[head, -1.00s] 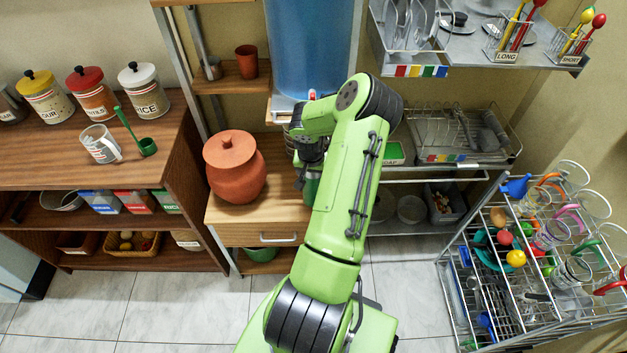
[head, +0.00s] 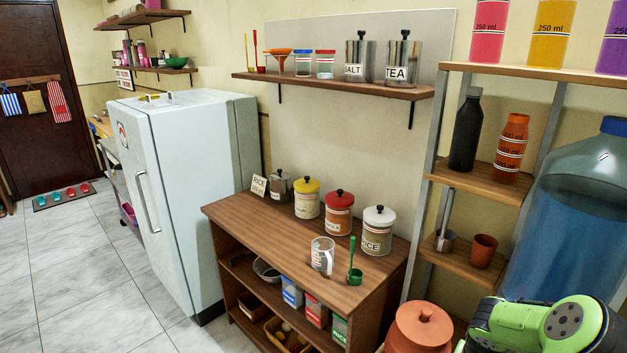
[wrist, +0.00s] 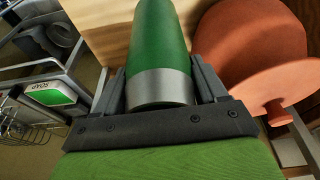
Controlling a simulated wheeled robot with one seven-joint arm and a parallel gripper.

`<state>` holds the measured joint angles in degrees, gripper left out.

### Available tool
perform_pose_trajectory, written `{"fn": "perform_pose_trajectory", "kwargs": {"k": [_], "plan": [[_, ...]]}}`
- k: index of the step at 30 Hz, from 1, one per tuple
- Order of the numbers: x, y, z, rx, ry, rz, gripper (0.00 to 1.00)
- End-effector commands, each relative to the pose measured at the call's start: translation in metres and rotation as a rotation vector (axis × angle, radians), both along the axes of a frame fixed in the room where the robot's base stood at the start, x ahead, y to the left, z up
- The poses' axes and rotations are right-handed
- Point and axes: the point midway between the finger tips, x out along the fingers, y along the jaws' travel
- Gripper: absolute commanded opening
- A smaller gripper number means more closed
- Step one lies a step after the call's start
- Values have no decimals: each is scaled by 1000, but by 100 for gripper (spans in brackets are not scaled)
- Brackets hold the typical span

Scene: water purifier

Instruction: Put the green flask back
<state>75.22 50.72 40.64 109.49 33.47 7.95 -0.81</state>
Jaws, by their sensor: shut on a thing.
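In the wrist view the green flask (wrist: 160,40) stands out between the two dark fingers of my gripper (wrist: 160,88), with a silver band (wrist: 160,87) near the gripper. My gripper is shut on the flask. A wooden surface lies behind it, and I cannot tell whether the flask touches it. In the head view neither flask nor gripper shows; only part of my green arm is at the lower right.
A terracotta pot (head: 418,328) is close beside the flask, also in the wrist view (wrist: 250,50). The shelving holds a black bottle (head: 466,132), an orange bottle (head: 511,148) and coloured 250 ml containers (head: 552,35). The blue water tank (head: 570,235) stands at the right.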

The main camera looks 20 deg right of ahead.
Motion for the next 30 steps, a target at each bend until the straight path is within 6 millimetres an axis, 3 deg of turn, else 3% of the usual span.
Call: {"fn": "perform_pose_trajectory", "kwargs": {"k": [5,9,15,18,23,30], "plan": [[64,78,3,-3,2,262,0],[103,159,4,-3,2,502,0],[125,277,5,0,0,830,0],[124,319,6,1,0,949,0],[119,355,6,4,-3,1050,0],[118,359,5,4,-6,1063,0]]}}
